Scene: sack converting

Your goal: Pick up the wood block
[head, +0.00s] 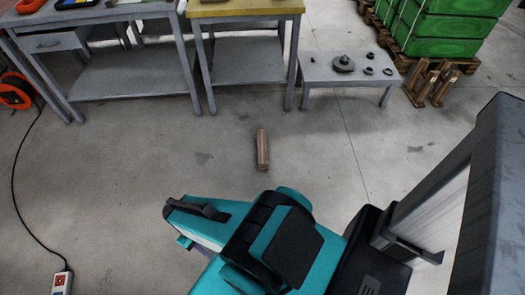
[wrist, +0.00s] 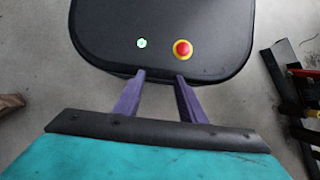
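The wood block (head: 262,150) is a brown, narrow piece on the bare concrete floor in the head view, in front of the tables and beyond my teal arm. My gripper (wrist: 160,76) shows two purple fingers in the wrist view, spread apart with nothing between them. In the head view the fingers are mostly hidden by my arm. My gripper is apart from the block. A brownish object is cut off at the left edge of the wrist view; I cannot tell whether it is the block.
A grey workbench (head: 128,84), a yellow-topped table (head: 246,9) and a low grey table (head: 318,72) with dark round parts stand behind. Green crates (head: 440,30) and wooden pieces (head: 432,84) are at back right. A power strip (head: 62,283) and cable lie left. Floor around the block is clear.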

